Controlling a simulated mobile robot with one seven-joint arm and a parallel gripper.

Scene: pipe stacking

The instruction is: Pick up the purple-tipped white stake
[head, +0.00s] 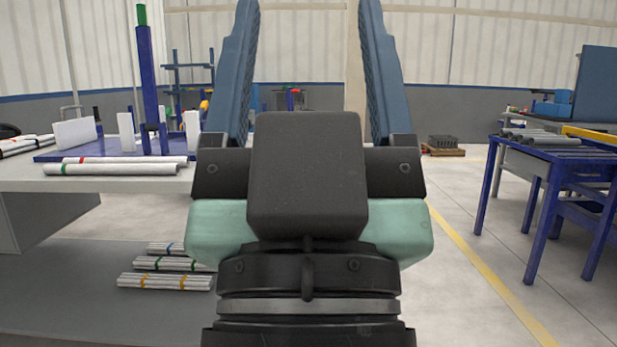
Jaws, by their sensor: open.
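My gripper (308,14) fills the middle of the head view, its two blue fingers wide apart and pointing away from me. Nothing is between the fingers. I cannot make out a white stake with a purple tip. White pipes with a red band (125,160) and a green band (110,169) lie on the table at the left, apart from my gripper. Behind them is a blue-purple rack (60,155) with a tall blue post (148,75) topped in green and several white upright pieces. My gripper hides part of the rack side and the table's right end.
The grey table (30,185) stands at the left. Bundled pipes with blue, green (170,264) and yellow (165,282) bands lie low beneath it. A blue-framed bench (545,150) with grey pipes stands at the right. The floor between is open, with a yellow line (490,276).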

